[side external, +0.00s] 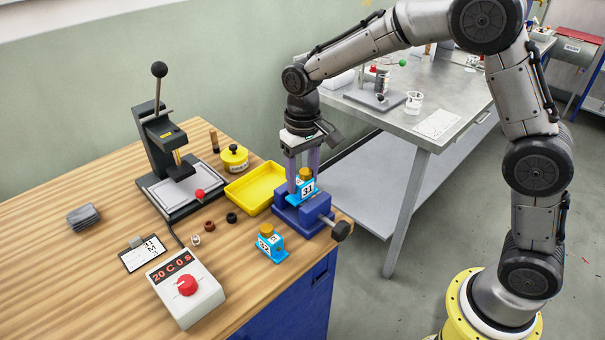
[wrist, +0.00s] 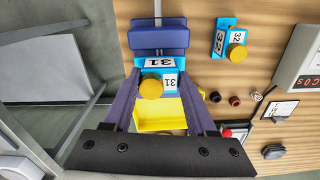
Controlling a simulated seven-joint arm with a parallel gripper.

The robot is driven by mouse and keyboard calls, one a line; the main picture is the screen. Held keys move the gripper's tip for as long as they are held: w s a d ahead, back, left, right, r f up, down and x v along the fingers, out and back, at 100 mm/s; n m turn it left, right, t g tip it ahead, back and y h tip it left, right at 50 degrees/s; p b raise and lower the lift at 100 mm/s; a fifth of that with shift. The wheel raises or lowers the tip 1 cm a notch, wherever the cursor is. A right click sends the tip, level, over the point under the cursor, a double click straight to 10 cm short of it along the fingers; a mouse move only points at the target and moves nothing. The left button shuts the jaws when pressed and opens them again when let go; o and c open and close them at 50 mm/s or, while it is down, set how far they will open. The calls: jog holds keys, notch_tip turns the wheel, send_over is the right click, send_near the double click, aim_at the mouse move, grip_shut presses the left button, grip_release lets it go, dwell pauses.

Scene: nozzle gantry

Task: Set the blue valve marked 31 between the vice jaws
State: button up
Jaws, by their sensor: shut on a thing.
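The blue valve marked 31 (side external: 304,190) has a yellow knob and white number plates. It sits at the blue vice (side external: 290,216), near the table's right corner. My gripper (side external: 304,178) points down and is shut on this valve. In the wrist view the valve (wrist: 153,63) shows between my two purple fingers, with the vice (wrist: 158,36) just above it in the picture. I cannot tell whether the valve rests fully on the vice or is slightly above it. A second blue valve, marked 32 or 33 (side external: 269,244), stands on the table left of the vice and also shows in the wrist view (wrist: 226,42).
A yellow tray (side external: 238,198) lies behind and left of the vice. A black press (side external: 165,168), a yellow pot (side external: 235,158), small rings and a control box with a red knob (side external: 187,293) stand further left. The vice handle (side external: 341,230) juts past the table edge.

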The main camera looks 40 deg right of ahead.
aim_at(303, 192)
jog(key=shift+f, duration=2.1)
dwell(0.3)
jog(key=o, duration=1.4)
jog(key=shift+o, duration=0.2)
jog(key=shift+r, duration=3.5)
